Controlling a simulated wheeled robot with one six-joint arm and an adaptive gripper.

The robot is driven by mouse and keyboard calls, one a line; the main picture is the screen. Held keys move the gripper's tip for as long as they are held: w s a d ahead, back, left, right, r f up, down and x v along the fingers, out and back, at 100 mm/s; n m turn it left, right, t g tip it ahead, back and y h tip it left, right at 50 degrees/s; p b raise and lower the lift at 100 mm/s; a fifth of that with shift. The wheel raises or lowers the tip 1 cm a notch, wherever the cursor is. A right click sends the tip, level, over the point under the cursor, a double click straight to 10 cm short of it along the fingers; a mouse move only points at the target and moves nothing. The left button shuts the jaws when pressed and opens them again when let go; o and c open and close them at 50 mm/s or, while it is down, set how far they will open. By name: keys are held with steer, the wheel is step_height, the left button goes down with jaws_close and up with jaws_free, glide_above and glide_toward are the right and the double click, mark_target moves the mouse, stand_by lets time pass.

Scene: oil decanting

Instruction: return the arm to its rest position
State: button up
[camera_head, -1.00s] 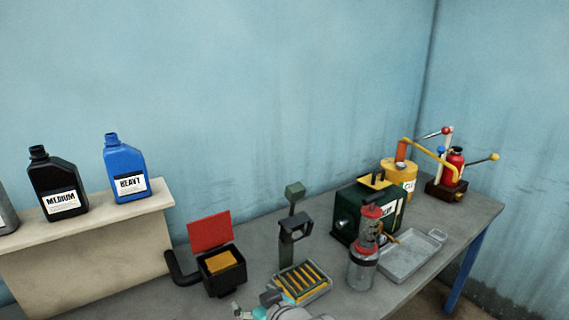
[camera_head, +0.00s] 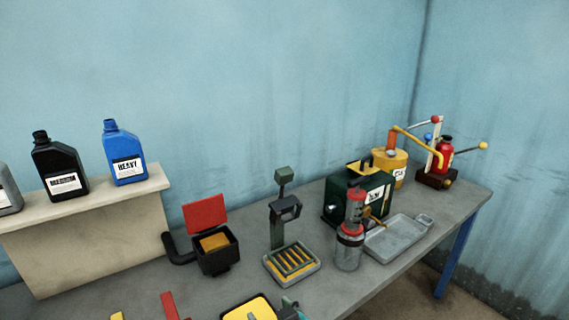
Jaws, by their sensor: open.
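My gripper's fingers do not show in the head view. A small teal and dark piece (camera_head: 290,304) shows at the bottom edge, and I cannot tell whether it is part of my arm. No arm link stands clearly over the grey bench (camera_head: 325,292). The yellow-slatted tray (camera_head: 292,264) is in full view. The clear jar with a red top (camera_head: 350,247) stands upright beside it.
Black (camera_head: 59,167) and blue (camera_head: 124,154) bottles stand on a beige ledge (camera_head: 85,245). A black box with a raised red lid (camera_head: 217,251), a dark green stand (camera_head: 279,225), a green machine (camera_head: 371,205) and a grey tray (camera_head: 398,238) occupy the bench. A black-rimmed yellow object (camera_head: 247,309) is cut off below.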

steer(key=s+d+f+m+t+h, duration=0.1)
steer(key=s+d+f+m+h, duration=0.1)
steer(key=s+d+f, duration=0.6)
steer(key=s+d+f+m+t+h, duration=0.1)
steer(key=s+d+f+m, duration=0.1)
steer(key=s+d+f, duration=0.6)
steer(key=s+d+r+h, duration=0.1)
steer(key=s+r, duration=0.2)
steer(key=s, duration=0.5)
steer(key=s+d+r+m+t+h, duration=0.1)
steer(key=s+d+r, duration=0.1)
steer(key=s, duration=0.7)
steer(key=s+d+r+h, duration=0.1)
steer(key=s+d+r, duration=0.1)
steer(key=s, duration=0.6)
steer(key=shift+s+d+r+m+t, duration=0.3)
steer(key=shift+r+m+t, duration=0.1)
steer(key=shift+r, duration=0.5)
